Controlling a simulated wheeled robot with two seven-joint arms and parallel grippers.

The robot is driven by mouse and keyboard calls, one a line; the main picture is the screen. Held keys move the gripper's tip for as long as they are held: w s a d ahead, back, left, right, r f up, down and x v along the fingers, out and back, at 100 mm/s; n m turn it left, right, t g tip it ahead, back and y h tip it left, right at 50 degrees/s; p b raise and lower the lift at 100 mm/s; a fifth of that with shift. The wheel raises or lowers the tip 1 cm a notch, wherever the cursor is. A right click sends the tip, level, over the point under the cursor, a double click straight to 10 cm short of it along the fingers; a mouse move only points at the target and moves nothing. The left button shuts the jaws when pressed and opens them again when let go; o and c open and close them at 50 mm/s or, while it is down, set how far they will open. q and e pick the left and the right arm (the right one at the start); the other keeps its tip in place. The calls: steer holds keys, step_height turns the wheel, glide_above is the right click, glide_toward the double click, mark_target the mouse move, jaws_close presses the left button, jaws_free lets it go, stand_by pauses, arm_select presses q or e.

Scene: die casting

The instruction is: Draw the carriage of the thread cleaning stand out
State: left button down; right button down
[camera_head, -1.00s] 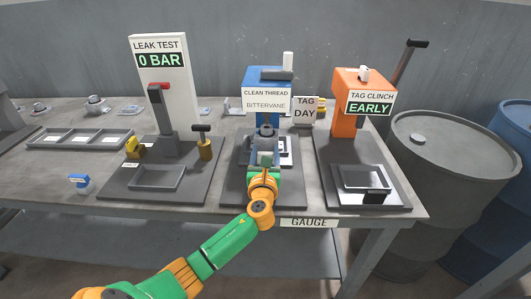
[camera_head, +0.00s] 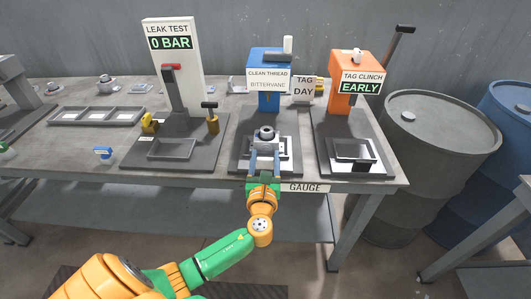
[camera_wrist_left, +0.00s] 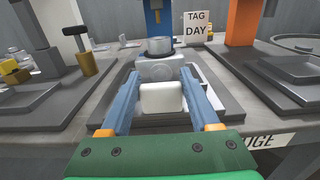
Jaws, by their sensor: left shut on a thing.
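The thread cleaning stand (camera_head: 269,102) is a blue post with a "CLEAN THREAD / BITTERVANE" sign, on a dark base plate (camera_head: 241,164). Its carriage sits in front of the post and carries a grey casting with a round ring (camera_head: 266,133); the casting (camera_wrist_left: 158,66) also shows in the wrist view. My left gripper (camera_head: 266,155) comes from the front edge. In the wrist view its blue fingers (camera_wrist_left: 160,92) are shut on a pale block (camera_wrist_left: 162,99), seemingly the carriage's handle, in front of the casting. The fingers partly hide the carriage. My right gripper is not in view.
The leak test stand (camera_head: 176,65) is to the left and the orange tag clinch stand (camera_head: 352,75) to the right, both close by. A "TAG DAY" sign (camera_head: 304,89) stands between. Barrels (camera_head: 415,145) stand right of the table. The front edge is open.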

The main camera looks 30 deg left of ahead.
arm_select(q)
steer(key=shift+f, duration=0.25)
steer(key=shift+c, duration=0.6)
jaws_free()
steer(key=shift+s, duration=0.1)
steer(key=shift+d+r, duration=0.1)
steer(key=shift+r, duration=0.05)
steer(key=v, duration=0.7)
steer(key=shift+s, duration=0.1)
